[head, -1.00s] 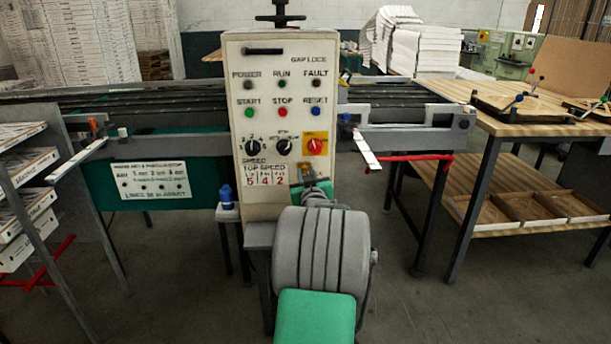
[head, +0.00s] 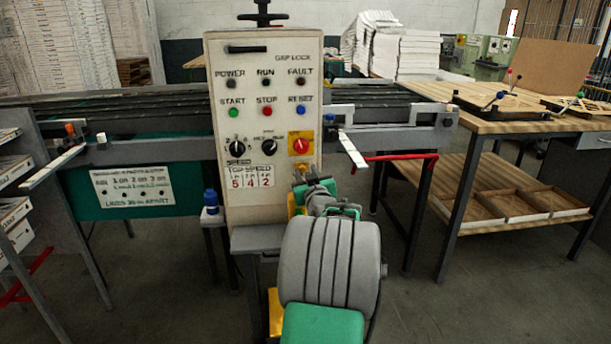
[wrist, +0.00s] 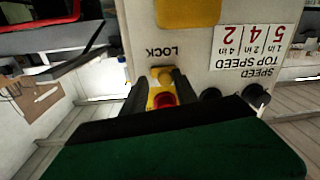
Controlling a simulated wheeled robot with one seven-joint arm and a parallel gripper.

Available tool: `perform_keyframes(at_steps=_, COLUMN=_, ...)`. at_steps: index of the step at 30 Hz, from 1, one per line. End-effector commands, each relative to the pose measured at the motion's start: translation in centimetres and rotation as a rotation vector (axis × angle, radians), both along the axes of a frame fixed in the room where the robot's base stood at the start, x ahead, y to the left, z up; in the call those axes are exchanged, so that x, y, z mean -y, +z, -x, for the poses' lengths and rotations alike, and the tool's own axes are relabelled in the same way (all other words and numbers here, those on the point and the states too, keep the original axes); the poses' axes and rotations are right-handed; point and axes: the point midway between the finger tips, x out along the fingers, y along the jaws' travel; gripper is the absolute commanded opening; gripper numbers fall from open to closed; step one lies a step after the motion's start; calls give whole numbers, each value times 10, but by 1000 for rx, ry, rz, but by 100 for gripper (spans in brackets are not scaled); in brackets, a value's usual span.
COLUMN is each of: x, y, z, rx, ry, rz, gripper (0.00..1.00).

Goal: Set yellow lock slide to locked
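The control panel (head: 262,75) stands ahead of me. In the wrist view, which is upside down, a yellow block (wrist: 187,12) sits on the panel's lower face and is cut off by the frame's top edge. I take it for the lock slide. The word LOCK (wrist: 161,51) is printed close by it. In the head view, a yellow patch (head: 292,205) shows beside my gripper, which mostly hides that area. My gripper (wrist: 162,74) is open and empty in front of the panel. Between its fingers shows the red knob (wrist: 163,98) on its yellow plate; contact cannot be told.
Black knobs (head: 237,146) and a speed label (head: 250,177) are to the left of the red knob. A blue bottle (head: 210,200) stands on a small stand left of the panel. A red bar (head: 395,158) and a wooden workbench (head: 500,120) are to the right.

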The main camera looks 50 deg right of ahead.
Motion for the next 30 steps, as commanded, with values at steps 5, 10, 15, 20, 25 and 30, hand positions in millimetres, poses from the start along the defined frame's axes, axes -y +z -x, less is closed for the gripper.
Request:
perform_keyframes(at_steps=5, x=-2, y=0, z=-2, rx=0, ry=4, rz=-1, gripper=43)
perform_keyframes(at_steps=10, x=-3, y=0, z=-2, rx=1, ry=5, rz=-1, gripper=43)
perform_keyframes(at_steps=15, x=-17, y=0, z=15, rx=1, ry=4, rz=-1, gripper=43)
perform_keyframes(at_steps=20, x=-38, y=0, z=42, rx=1, ry=2, rz=0, gripper=43)
perform_keyframes(at_steps=25, x=-51, y=0, z=57, rx=1, ry=4, rz=-1, gripper=43)
perform_keyframes(at_steps=30, x=-52, y=-1, z=58, rx=0, ry=5, rz=-1, gripper=43)
